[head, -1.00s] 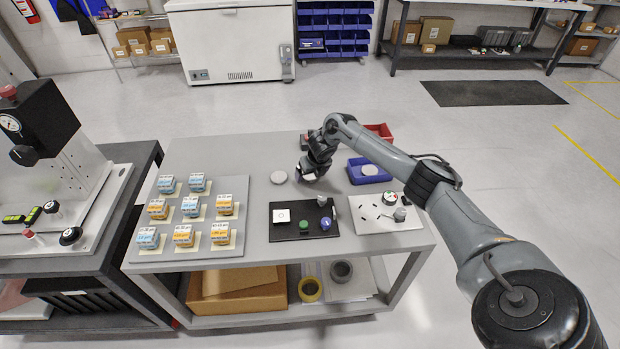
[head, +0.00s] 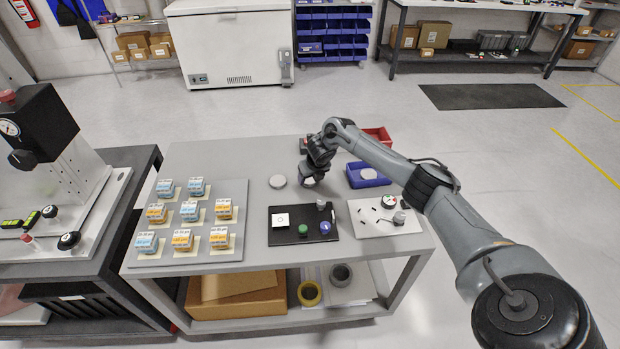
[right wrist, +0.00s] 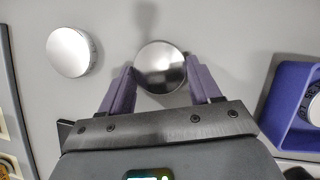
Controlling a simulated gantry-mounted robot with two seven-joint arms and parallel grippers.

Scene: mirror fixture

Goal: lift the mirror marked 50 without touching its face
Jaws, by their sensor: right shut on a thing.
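My right gripper (head: 309,180) is over the grey table (head: 262,152), right of a loose round disc. In the right wrist view its two purple fingers (right wrist: 161,82) stand on either side of a round shiny mirror (right wrist: 161,66) and are shut on its edges. The fingers are clear of the middle of its face. A second round mirror (right wrist: 69,52) lies apart to the left; it also shows in the head view (head: 277,181). I cannot read the number 50 on either, nor tell whether the held mirror is clear of the table. My left gripper is not in view.
A blue bin (head: 352,183) with a pale disc in it stands close right of the gripper. A red bin (head: 379,134) is behind. A black mat (head: 275,236) and a white board (head: 373,229) with small parts lie in front. Several labelled boxes (head: 189,211) stand left.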

